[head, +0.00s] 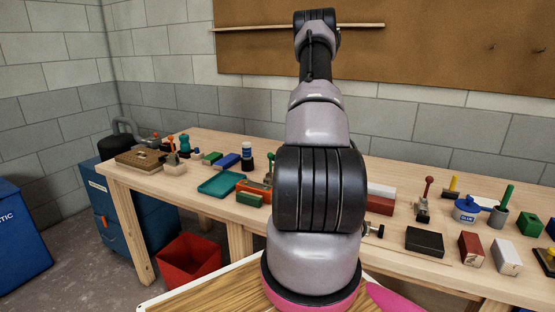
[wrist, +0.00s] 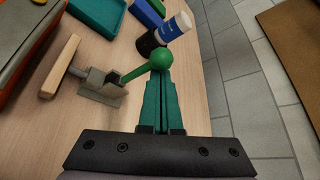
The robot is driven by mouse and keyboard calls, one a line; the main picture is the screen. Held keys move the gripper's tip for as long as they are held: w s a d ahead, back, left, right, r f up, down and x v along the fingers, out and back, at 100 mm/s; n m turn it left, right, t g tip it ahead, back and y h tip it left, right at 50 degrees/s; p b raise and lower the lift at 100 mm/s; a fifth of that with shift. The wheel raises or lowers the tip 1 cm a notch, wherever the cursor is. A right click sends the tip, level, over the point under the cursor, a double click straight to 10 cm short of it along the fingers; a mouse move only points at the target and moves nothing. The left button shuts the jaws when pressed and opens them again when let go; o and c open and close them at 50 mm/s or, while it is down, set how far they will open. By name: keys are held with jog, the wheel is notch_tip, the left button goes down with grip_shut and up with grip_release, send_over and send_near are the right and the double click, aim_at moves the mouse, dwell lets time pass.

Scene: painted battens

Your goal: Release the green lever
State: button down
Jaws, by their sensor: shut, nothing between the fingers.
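The green lever (wrist: 160,57) shows in the wrist view as a round green knob on a green rod. The rod slants down left to a grey metal bracket (wrist: 104,87) on the bench.
A white-and-blue bottle (wrist: 176,26), a dark cylinder (wrist: 147,43) and a teal tray (wrist: 98,14) are close to the lever. In the head view, a red-knobbed lever (head: 428,187) and blocks stand on the right.

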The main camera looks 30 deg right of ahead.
dwell(0.3)
jog(key=d, duration=0.1)
jog(key=d+f, duration=0.2)
jog(key=shift+w+d+f, duration=0.15)
jog(key=shift+w+d, duration=0.15)
jog(key=a+v, duration=0.1)
jog(key=v, duration=0.8)
jog(key=shift+s, duration=0.4)
jog(key=shift+d+f, duration=0.15)
